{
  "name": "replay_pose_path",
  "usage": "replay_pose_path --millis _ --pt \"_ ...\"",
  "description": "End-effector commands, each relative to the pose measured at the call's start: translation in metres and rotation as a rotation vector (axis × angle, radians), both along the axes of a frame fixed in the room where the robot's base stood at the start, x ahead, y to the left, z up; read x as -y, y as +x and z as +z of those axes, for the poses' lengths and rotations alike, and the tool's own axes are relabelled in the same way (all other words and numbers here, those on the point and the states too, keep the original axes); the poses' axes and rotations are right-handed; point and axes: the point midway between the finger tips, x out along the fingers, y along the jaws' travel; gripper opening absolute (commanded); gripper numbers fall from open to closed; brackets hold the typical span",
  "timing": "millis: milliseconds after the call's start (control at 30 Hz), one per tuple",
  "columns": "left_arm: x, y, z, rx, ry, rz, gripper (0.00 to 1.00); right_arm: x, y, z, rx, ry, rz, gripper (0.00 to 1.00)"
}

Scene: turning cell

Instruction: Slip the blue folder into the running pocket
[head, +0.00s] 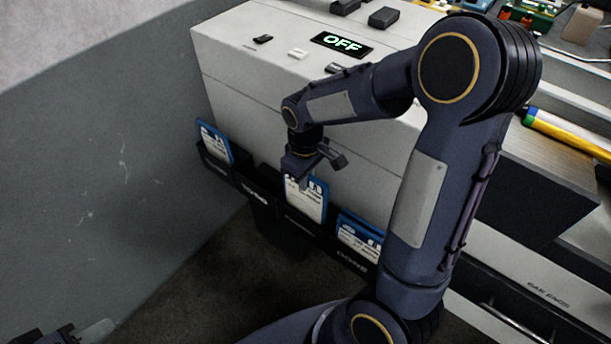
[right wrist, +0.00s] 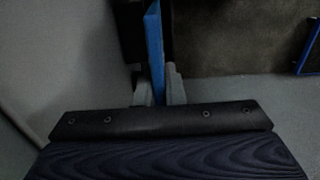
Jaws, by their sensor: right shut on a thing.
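A blue folder with a white printed sheet (head: 306,201) is upright in my right gripper (head: 300,172), whose fingers are shut on its top. Its blue edge (right wrist: 156,55) runs between the fingers (right wrist: 155,90) in the right wrist view. The folder's lower end is at the middle part of a black pocket rack (head: 272,207) on the grey cabinet's front. I cannot tell whether it is inside a pocket or just in front. The rack's small labels are hard to read. My left gripper (head: 68,334) is only partly in view at the bottom left.
Another blue folder (head: 215,143) stands in the rack's left end, and blue folders (head: 358,236) stand in its right end. The grey cabinet (head: 262,95) has a lit OFF display (head: 342,42) on top. A grey wall (head: 100,170) closes the left side.

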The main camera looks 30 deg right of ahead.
Motion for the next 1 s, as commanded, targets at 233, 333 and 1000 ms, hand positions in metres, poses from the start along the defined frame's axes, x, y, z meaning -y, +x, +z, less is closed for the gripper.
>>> replay_pose_path --millis 233,333,1000 --pt "0.000 0.000 -0.002 0.000 0.000 0.000 0.36 0.000 0.000 -0.003 0.000 0.000 0.000 0.00" --pt "0.000 0.000 -0.002 0.000 0.000 0.000 0.36 0.000 0.000 -0.003 0.000 0.000 0.000 0.00" --pt "0.000 0.000 -0.020 0.000 0.000 0.000 0.36 0.000 0.000 -0.025 -0.001 0.000 0.000 0.00"
